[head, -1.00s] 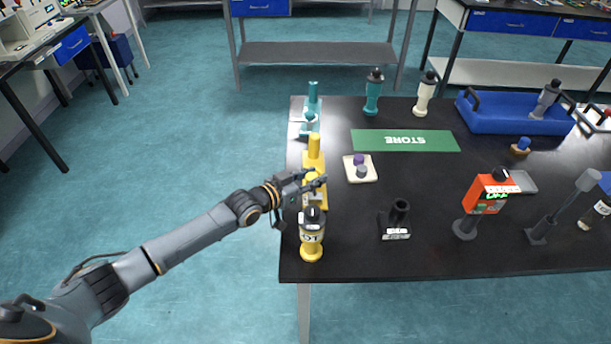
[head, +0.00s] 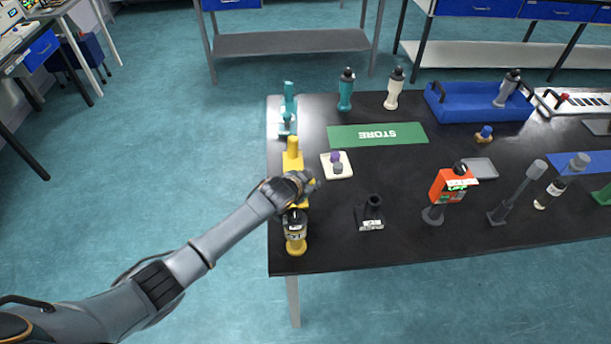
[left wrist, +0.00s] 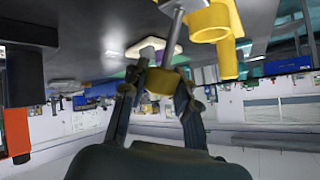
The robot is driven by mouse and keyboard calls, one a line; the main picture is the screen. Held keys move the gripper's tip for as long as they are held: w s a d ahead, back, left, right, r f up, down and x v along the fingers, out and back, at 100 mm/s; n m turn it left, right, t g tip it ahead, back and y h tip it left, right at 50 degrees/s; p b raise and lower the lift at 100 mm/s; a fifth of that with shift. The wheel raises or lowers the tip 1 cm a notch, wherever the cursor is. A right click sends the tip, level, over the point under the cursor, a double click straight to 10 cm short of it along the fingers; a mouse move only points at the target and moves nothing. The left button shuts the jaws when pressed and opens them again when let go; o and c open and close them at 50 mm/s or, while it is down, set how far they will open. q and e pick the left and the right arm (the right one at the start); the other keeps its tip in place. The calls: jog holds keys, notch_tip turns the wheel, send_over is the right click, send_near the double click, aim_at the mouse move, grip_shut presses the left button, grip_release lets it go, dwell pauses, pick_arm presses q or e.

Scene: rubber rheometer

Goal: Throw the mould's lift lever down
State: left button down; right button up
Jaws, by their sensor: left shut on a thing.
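The yellow mould (head: 292,161) stands at the left edge of the black table, partly hidden behind my left gripper. In the left wrist view its yellow body (left wrist: 208,24) is upside down at the upper right, with a yellow post (left wrist: 228,60). A thin grey lever rod (left wrist: 170,38) runs from it towards my fingers. My left gripper (head: 314,184) is over the near part of the mould. In the left wrist view the gripper (left wrist: 160,78) is shut on a yellow knob (left wrist: 158,84), which appears to be the lever's end. My right gripper is not in view.
A yellow bottle with a dark top (head: 295,232) stands close in front of the mould. A teal device (head: 287,110) is behind. The green STORE mat (head: 400,134) is bare.

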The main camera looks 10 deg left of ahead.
pick_arm(q)
jog(key=shift+d+f, duration=0.2)
dwell(0.5)
jog(key=c, duration=1.2)
grip_release()
jog(key=shift+o, duration=1.1)
jog(key=shift+w+f, duration=0.1)
jog(key=shift+w, duration=0.05)
jog(key=shift+r, duration=0.3)
notch_tip(320, 180, up, 10)
jog(key=shift+f, duration=0.25)
